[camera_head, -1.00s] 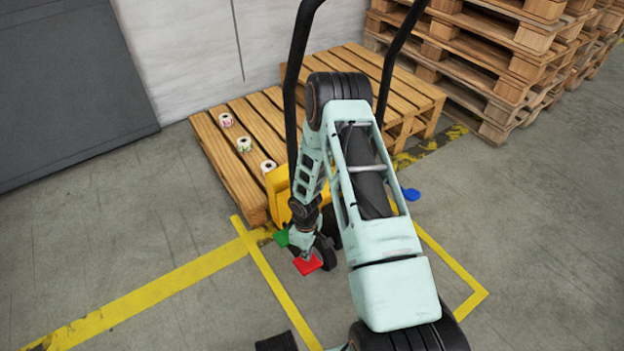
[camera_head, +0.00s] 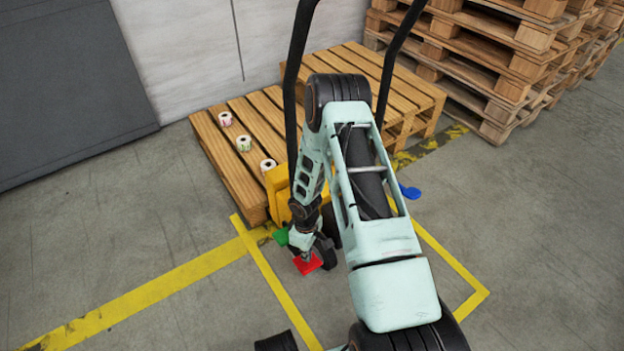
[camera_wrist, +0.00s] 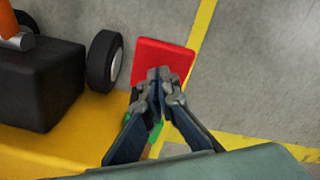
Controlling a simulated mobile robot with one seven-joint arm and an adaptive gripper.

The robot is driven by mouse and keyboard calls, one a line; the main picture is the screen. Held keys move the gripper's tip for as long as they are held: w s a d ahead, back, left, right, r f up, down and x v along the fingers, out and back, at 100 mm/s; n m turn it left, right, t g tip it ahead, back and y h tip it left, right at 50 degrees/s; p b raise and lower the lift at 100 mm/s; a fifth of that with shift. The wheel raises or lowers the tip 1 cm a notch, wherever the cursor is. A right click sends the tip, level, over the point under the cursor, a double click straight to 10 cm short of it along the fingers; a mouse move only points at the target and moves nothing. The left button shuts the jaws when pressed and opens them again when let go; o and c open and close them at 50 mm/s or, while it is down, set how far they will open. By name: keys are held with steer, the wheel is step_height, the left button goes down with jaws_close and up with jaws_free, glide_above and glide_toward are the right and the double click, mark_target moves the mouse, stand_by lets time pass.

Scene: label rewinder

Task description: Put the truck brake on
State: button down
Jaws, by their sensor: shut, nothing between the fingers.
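The pallet truck (camera_head: 279,191) is yellow with a black handle and stands at the pallet, partly hidden behind my arm. A red pedal (camera_head: 308,264) sits low beside its wheel, with a green pedal (camera_head: 281,236) just behind. In the wrist view the red pedal (camera_wrist: 163,60) lies right at my fingertips, and the green pedal (camera_wrist: 150,130) shows partly behind the fingers. My gripper (camera_wrist: 160,78) is shut and empty, its tips over the lower part of the red pedal. I cannot tell whether they touch. A blue pedal (camera_head: 410,192) shows right of my arm.
A wooden pallet (camera_head: 222,165) with several label rolls (camera_head: 243,143) stands behind the truck. Tall pallet stacks (camera_head: 480,60) fill the back right. A black wheel (camera_wrist: 104,58) is close to the gripper. Open floor (camera_head: 110,220) lies left.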

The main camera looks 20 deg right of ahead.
steer(key=shift+f+b, duration=0.85)
steer(key=shift+f, duration=1.1)
steer(key=shift+r, duration=0.1)
step_height(320, 180, up, 9)
steer(key=p, duration=0.6)
